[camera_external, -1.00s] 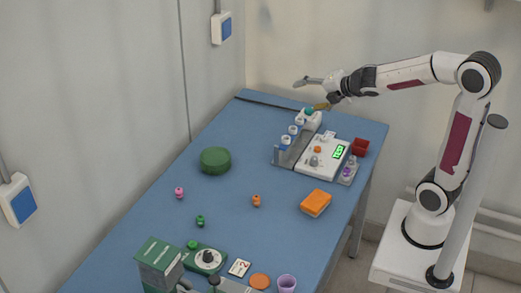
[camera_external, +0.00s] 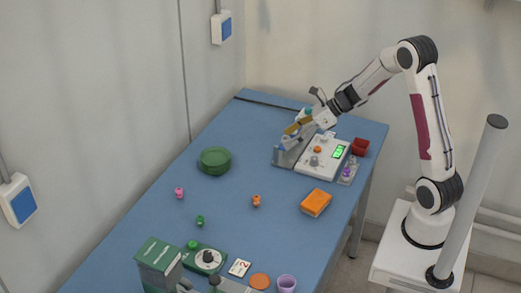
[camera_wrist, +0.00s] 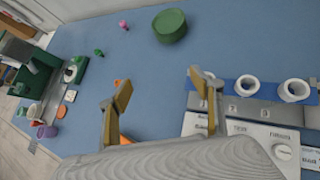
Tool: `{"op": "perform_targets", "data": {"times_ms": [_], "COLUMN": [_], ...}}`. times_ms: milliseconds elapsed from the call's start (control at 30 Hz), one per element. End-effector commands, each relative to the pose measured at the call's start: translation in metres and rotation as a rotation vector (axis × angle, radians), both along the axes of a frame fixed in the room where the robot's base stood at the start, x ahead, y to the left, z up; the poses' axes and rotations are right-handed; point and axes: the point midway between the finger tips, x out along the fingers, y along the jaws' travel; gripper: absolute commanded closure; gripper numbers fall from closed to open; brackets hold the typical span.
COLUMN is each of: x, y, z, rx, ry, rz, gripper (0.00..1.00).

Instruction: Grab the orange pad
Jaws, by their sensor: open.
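An orange block-like pad (camera_external: 316,203) with a pale lower layer lies flat on the blue table, right of centre in the external view. In the wrist view a sliver of orange, apparently the same pad (camera_wrist: 126,140), shows low beside the left finger, mostly hidden by my gripper body. My gripper (camera_external: 292,134) is open and empty, above the grey rack by the white device, behind and left of the pad. Its two tan fingers also show apart in the wrist view (camera_wrist: 161,90). A flat orange disc (camera_external: 260,281) lies at the front of the table.
The white device (camera_external: 322,158) with a green display and the grey rack (camera_external: 288,154) with white cups stand near my gripper. A red container (camera_external: 360,146) is right of them. A small orange piece (camera_external: 256,201) and a green round container (camera_external: 215,161) stand left. Table around the pad is clear.

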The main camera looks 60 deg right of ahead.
Motion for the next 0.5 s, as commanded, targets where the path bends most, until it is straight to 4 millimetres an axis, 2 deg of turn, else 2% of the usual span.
{"op": "perform_targets", "data": {"times_ms": [33, 267, 500], "x": [-0.006, -0.042, -0.095], "y": [0.001, 0.016, 0.029], "z": [-0.011, -0.049, -0.079], "rx": [-0.008, -0.028, 0.013], "ry": [-0.002, -0.052, -0.152], "rz": [0.063, 0.369, 0.677], "gripper": [0.35, 0.35, 0.35]}}
